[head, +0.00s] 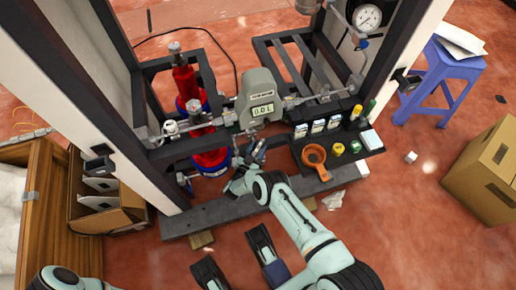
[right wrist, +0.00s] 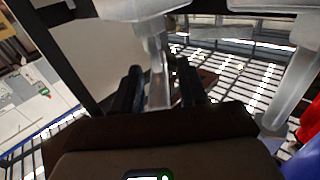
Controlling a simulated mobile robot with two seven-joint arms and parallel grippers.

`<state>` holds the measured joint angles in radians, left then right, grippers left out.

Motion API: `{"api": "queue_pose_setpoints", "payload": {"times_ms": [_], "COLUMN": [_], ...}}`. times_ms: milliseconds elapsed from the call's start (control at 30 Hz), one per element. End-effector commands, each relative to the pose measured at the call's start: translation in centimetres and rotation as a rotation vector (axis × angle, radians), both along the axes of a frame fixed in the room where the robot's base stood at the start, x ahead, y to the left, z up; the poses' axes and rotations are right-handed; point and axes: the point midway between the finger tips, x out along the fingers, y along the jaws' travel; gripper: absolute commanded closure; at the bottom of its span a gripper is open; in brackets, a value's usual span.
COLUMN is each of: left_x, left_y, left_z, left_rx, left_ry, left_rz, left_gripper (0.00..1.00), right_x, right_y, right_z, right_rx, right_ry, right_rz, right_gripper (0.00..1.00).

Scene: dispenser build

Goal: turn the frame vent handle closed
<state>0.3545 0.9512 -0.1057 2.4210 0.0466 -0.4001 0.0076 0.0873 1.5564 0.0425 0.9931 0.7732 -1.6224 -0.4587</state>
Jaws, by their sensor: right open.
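The frame vent handle appears to be the pale grey metal lever (right wrist: 159,78) in the right wrist view. It hangs down from a grey fitting (right wrist: 138,8) and lies between the two dark fingers. My right gripper (right wrist: 157,88) is open around this lever, and a grip on it does not show. In the head view my right gripper (head: 257,151) is at the front of the black frame, below the grey meter (head: 262,98) and its pipe. There the handle is too small and covered to make out clearly.

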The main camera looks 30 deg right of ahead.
Motion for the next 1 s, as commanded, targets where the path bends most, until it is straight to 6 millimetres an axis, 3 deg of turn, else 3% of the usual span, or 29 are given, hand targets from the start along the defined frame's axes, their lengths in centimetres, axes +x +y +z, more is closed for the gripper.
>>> {"api": "queue_pose_setpoints", "payload": {"times_ms": [600,1000], "left_x": [5.2,5.7], "left_y": [-0.6,-0.7], "left_z": [2.8,3.1], "left_rx": [0.011,0.012], "left_ry": [-0.172,-0.189], "left_rz": [-0.018,-0.018], "left_gripper": [0.57,0.57], "right_x": [-5.9,-6.8], "right_y": [10.0,11.3], "right_z": [0.0,0.0], "right_rx": [0.001,0.001], "right_ry": [0.002,0.001], "right_rz": [0.003,0.000], "right_gripper": [0.57,0.57]}}
